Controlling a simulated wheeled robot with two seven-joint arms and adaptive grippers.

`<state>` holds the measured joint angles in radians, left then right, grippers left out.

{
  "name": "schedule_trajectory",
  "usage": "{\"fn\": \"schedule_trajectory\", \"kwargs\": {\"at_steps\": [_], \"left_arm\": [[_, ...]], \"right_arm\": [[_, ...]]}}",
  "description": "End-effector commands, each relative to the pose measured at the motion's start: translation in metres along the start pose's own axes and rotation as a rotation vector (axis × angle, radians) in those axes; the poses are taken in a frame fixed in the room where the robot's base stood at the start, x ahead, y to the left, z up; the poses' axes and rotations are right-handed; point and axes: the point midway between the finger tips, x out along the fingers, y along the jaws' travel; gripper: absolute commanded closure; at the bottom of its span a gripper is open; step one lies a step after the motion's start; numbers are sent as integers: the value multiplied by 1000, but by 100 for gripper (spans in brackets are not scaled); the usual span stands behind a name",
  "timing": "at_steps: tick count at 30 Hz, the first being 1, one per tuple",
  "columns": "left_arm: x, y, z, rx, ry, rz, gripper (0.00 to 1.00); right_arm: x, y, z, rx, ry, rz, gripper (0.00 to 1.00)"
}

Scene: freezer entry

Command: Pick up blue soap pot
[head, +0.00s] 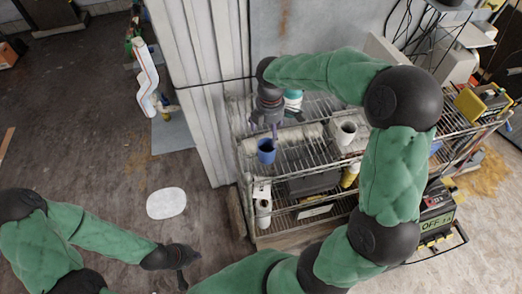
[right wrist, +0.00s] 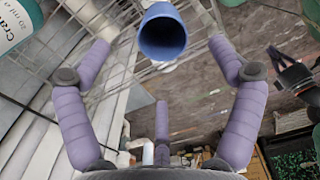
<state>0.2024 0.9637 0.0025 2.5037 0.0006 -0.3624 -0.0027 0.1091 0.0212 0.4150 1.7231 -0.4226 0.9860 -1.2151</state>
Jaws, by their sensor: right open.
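The blue soap pot (head: 266,152) stands on the top shelf of the wire rack, near its left front corner. My right gripper (head: 273,132) is just above and beside it, pointing down. In the right wrist view the pot (right wrist: 163,34) shows its open mouth, beyond the spread purple fingers (right wrist: 158,85). These fingers are open, and nothing is between them. My left gripper (head: 181,276) hangs low at the left, far from the pot. Its fingers are too small and dark to read.
The wire rack (head: 285,172) holds a teal and white tub (head: 293,101) behind the pot and a white roll (head: 346,132) to the right. The tub also appears in the right wrist view (right wrist: 14,24). A pale wall panel (head: 205,100) stands close left. Open floor lies farther left.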

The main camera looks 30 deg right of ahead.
Motion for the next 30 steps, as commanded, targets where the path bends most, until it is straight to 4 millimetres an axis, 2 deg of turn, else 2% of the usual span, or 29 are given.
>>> {"fn": "schedule_trajectory", "kwargs": {"at_steps": [1, 6, 14, 24, 30], "left_arm": [[2, -1, 0, 0, -1, 0, 100], [6, -2, 0, 0, -1, 0, 100], [7, -3, 0, 0, 0, 0, 100], [16, -6, -1, 0, 1, 0, 100], [16, -6, -1, 0, 1, 0, 100]], "right_arm": [[11, -1, 0, 1, 0, -4, 8], [33, 0, 0, 2, 0, -2, 8], [46, 0, -1, 3, 1, -1, 8], [89, 0, -8, 3, 1, -3, 8], [93, 0, -8, 4, 2, 1, 8]]}}
